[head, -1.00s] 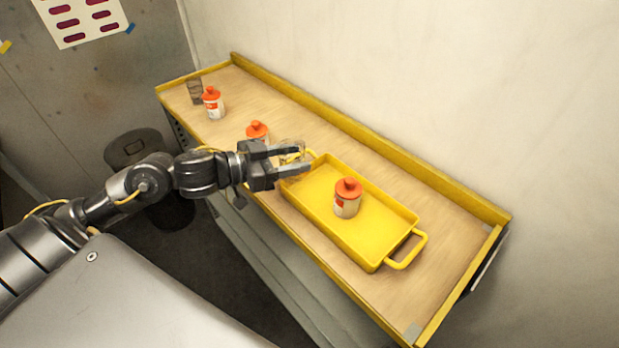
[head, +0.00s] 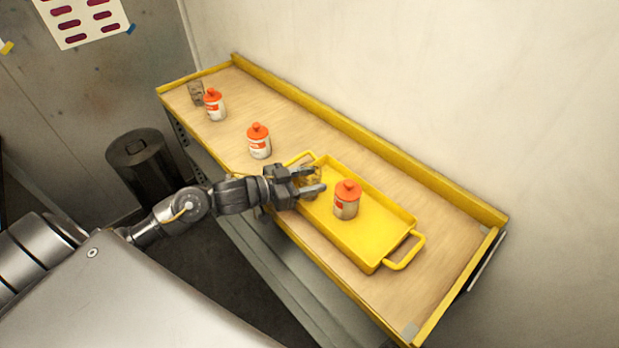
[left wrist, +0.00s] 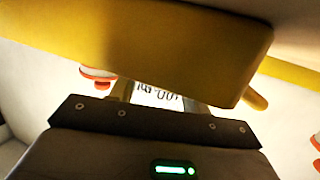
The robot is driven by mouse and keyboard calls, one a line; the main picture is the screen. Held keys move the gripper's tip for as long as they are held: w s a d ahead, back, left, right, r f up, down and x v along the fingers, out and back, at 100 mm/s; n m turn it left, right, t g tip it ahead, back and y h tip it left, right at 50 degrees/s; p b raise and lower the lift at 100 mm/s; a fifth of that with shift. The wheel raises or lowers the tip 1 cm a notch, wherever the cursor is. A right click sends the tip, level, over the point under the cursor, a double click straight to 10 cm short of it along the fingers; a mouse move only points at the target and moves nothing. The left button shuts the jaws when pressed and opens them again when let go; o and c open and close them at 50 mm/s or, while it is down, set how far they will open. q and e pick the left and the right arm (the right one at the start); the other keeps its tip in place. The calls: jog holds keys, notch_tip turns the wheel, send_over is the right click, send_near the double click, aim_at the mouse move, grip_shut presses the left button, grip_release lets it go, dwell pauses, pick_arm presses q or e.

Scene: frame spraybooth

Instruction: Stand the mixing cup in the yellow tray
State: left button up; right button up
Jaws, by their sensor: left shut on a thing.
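The mixing cup (head: 311,184) is clear and see-through, held between the fingers of my left gripper (head: 318,180), which is shut on it. My right gripper is not in view.
A can with an orange lid (head: 346,203) stands in the tray, close right of my fingers. Another such can (head: 259,142) stands left of the tray; a third can (head: 214,105) and a second clear cup (head: 195,92) are at the far left. A yellow lip (head: 370,150) edges the bench.

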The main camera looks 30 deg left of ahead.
pick_arm(q)
jog(key=shift+f, duration=0.1)
jog(key=o, duration=1)
jog(key=shift+c, duration=0.2)
jog(key=shift+s+a, duration=0.1)
jog(key=shift+s, duration=0.05)
jog(key=b+v, duration=0.2)
jog(key=v, duration=0.7)
jog(key=shift+s+a, duration=0.2)
jog(key=shift+s, duration=0.15)
jog(key=shift+s+a+r+b, duration=0.3)
jog(key=shift+s+a+r, duration=0.2)
jog(key=shift+s, duration=0.2)
